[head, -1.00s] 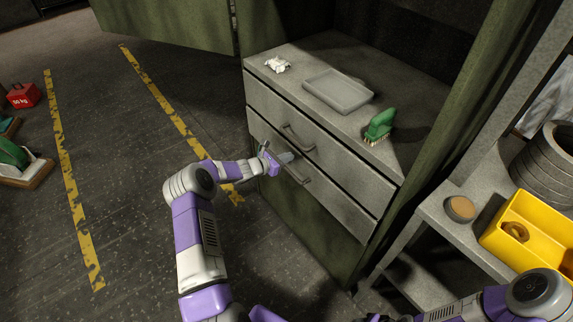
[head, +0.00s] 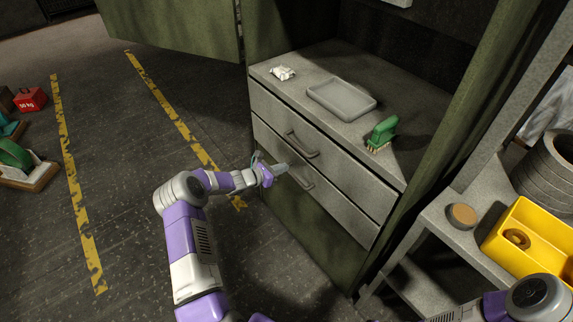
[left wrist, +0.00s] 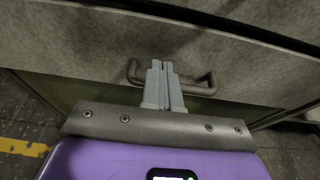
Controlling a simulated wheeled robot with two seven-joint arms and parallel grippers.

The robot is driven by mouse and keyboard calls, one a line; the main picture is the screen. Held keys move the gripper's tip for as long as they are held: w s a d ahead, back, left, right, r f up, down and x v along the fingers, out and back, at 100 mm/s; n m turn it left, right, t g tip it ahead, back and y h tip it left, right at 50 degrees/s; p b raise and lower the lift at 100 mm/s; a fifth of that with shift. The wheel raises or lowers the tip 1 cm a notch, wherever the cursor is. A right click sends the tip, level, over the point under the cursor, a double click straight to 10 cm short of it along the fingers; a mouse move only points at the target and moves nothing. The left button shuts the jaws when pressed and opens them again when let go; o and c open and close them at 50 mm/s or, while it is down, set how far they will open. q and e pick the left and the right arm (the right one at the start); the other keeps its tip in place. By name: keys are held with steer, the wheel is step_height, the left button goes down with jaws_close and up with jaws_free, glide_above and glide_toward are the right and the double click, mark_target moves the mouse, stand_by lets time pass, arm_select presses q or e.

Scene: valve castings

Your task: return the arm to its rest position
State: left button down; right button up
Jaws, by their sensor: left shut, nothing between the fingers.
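My left gripper (head: 283,168) is in front of the grey drawer unit, close to the lower drawer's handle (head: 306,183). In the left wrist view its two fingers (left wrist: 159,68) are together with nothing between them. The lower drawer's bar handle (left wrist: 203,87) shows just beyond the fingertips there; I cannot tell whether they touch it. The lower drawer (head: 342,207) and the upper drawer (head: 345,180) both look closed. My right arm shows only in part at the bottom right, and its gripper is not in view.
On the drawer unit's top are a crumpled white item (head: 282,73), a grey tray (head: 341,99) and a green brush (head: 382,134). A shelf at right holds a yellow bin (head: 537,237) and a round tan-topped item (head: 462,215). Open floor lies left of the drawers.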

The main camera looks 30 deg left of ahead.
arm_select(q)
steer(key=p+v, duration=0.2)
steer(key=v, duration=0.7)
steer(key=s+d+f+m+g+h+p, duration=0.1)
steer(key=s+d+f+m+g, duration=0.35)
steer(key=d, duration=0.55)
steer(key=s+d+f+m+g+h, duration=0.1)
steer(key=s+d+f+m+g, duration=0.35)
steer(key=d, duration=0.45)
steer(key=s+d+m+g+y, duration=0.1)
steer(key=s+d+m+g, duration=0.1)
steer(key=s+d+m, duration=0.4)
steer(key=s+d+m+g+y+p, duration=0.1)
steer(key=s+d+m+y, duration=0.1)
steer(key=s+d+m, duration=0.5)
steer(key=s+m, duration=0.6)
steer(key=shift+d+f+m+g+y, duration=0.25)
steer(key=shift+m+g+y, duration=0.05)
steer(key=shift+m+g, duration=0.1)
